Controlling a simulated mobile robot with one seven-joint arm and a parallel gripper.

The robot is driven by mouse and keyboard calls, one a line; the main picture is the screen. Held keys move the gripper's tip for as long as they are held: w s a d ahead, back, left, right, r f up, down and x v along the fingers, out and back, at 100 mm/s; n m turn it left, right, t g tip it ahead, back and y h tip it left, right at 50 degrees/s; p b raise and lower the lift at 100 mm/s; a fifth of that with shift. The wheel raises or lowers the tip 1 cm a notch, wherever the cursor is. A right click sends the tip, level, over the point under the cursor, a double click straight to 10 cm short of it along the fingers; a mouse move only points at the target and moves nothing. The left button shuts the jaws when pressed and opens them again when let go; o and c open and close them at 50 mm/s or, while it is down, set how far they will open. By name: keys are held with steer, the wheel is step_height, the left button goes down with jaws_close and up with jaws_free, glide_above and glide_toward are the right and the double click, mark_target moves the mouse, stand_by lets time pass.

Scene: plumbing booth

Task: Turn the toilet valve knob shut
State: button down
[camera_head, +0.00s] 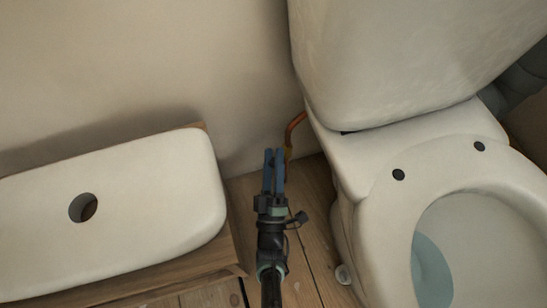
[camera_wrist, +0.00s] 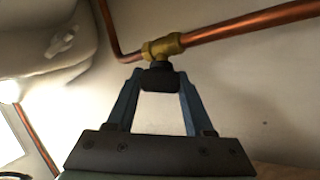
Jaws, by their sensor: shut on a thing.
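The toilet valve shows in the wrist view as a brass body (camera_wrist: 162,46) on a copper pipe, with a dark knob (camera_wrist: 160,76) below it. My gripper (camera_wrist: 160,80) has its two blue fingers closed in on either side of the dark knob, gripping it. In the head view my gripper (camera_head: 274,160) reaches toward the wall beside the toilet, its blue fingertips near a small brass part (camera_head: 288,151). The knob itself is hidden behind the fingers there.
The toilet (camera_head: 380,160) stands close on the right, its tank above the pipe. A copper pipe (camera_head: 295,124) runs behind the tank. A white lid-like slab (camera_head: 150,205) with a round hole lies on a wooden base at left. A narrow strip of wood floor (camera_head: 310,215) lies between.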

mark_target(273, 161)
steer(key=shift+a+r+m+t+h, duration=0.1)
steer(key=shift+m+t+h, duration=0.4)
steer(key=shift+m, duration=0.4)
stand_by(0.3)
steer(key=shift+c, duration=1.4)
jaws_free()
step_height(273, 161, up, 10)
steer(key=p, duration=0.9)
steer(key=shift+s, duration=0.1)
